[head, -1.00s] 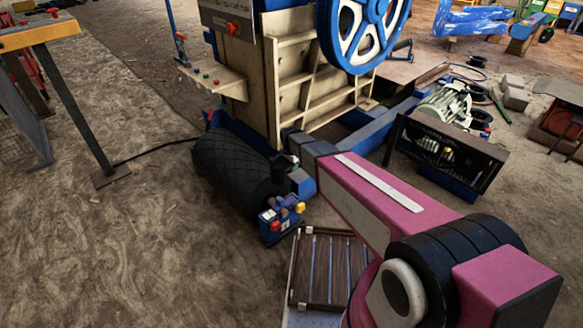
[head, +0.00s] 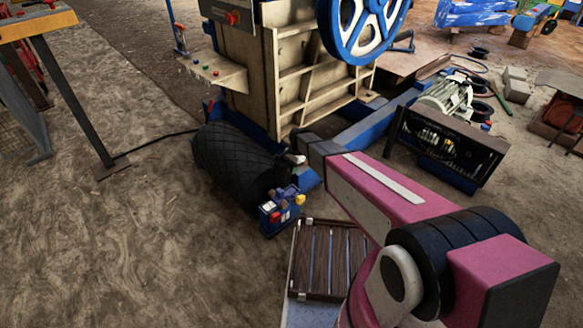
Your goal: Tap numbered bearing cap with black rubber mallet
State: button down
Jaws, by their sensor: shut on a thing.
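My pink arm (head: 385,195) reaches from the lower right to a dark joint (head: 312,148) in front of the crusher. I cannot make out my gripper or its fingers beyond that joint. I cannot pick out the black rubber mallet for certain against the dark things there. A small blue unit (head: 271,217) with a white label and red and yellow parts stands just below the arm's far end. I cannot tell whether it bears the numbered bearing cap, and no number is readable.
The pale jaw crusher (head: 290,80) with its blue flywheel (head: 365,22) stands behind the arm. A black quilted roll (head: 228,155) lies at its foot. A slatted wooden platform (head: 328,262) is below the arm. A motor unit (head: 450,140) stands right. The dirt floor at left is mostly open.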

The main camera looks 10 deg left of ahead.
notch_tip(320, 180, down, 6)
jog(key=r+t+h, duration=0.1)
jog(key=t+h, duration=0.1)
jog(key=shift+r, duration=2.9)
jog(key=shift+t+h, duration=0.3)
jog(key=shift+t, duration=0.1)
notch_tip(320, 180, up, 9)
jog(key=shift+r, duration=0.15)
notch_tip(320, 180, down, 16)
jog(key=shift+r, duration=3)
